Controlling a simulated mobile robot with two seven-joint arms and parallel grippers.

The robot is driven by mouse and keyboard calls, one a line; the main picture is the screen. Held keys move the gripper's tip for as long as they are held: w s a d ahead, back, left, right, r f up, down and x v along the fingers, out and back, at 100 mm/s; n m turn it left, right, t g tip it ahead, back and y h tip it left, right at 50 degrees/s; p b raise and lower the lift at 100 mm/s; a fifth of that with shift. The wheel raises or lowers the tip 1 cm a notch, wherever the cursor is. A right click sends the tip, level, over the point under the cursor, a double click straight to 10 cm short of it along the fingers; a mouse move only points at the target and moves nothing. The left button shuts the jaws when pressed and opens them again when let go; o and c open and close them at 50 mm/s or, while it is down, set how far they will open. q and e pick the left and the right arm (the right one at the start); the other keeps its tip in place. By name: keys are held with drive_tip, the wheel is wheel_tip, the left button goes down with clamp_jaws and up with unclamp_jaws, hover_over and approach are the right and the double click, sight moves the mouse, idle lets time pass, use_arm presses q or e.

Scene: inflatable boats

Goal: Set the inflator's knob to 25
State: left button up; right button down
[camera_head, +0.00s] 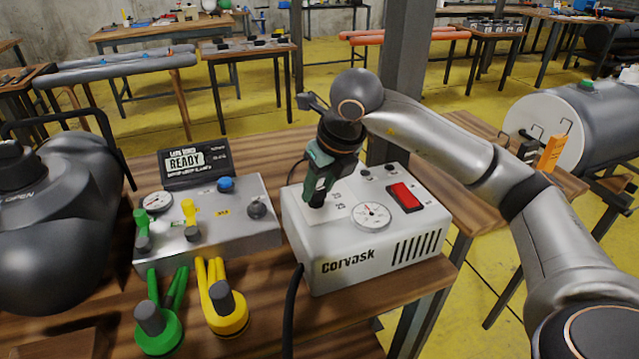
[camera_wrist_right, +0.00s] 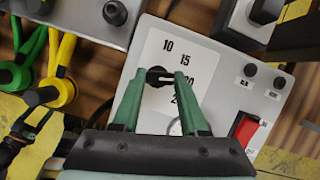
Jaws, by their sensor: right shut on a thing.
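The inflator (camera_head: 365,235) is a white box marked Corvask on the wooden bench, with a round gauge (camera_head: 371,215) and a red switch (camera_head: 405,197) on top. My right gripper (camera_head: 317,190) reaches down onto its scale plate, with green fingers shut on the black knob (camera_wrist_right: 159,75). In the right wrist view the plate (camera_wrist_right: 160,45) shows 10, 15 and 20, with a lower number partly covered by the fingers. The knob is mostly hidden between the fingertips, and I cannot tell which number it points to. My left gripper is not in view.
A grey control box (camera_head: 235,222) with a READY display (camera_head: 187,162) stands left of the inflator. Green (camera_head: 158,325) and yellow (camera_head: 229,307) hose fittings lie in front of it. A dark grey rounded body marked OPEN (camera_head: 60,230) fills the far left.

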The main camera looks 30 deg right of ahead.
drive_tip(key=m+h, duration=0.1)
drive_tip(key=m, duration=0.1)
drive_tip(key=m+h, duration=0.1)
drive_tip(key=m, duration=0.2)
drive_tip(key=shift+a+r, duration=0.1)
drive_tip(key=shift+a, duration=0.1)
drive_tip(key=m+g+p, duration=0.1)
drive_tip(key=m, duration=0.2)
drive_tip(key=shift+h+p, duration=0.3)
drive_tip(key=shift+h, duration=0.1)
drive_tip(key=shift+m, duration=0.5)
drive_tip(key=shift+c, duration=2.2)
unclamp_jaws()
drive_tip(key=shift+p, duration=0.3)
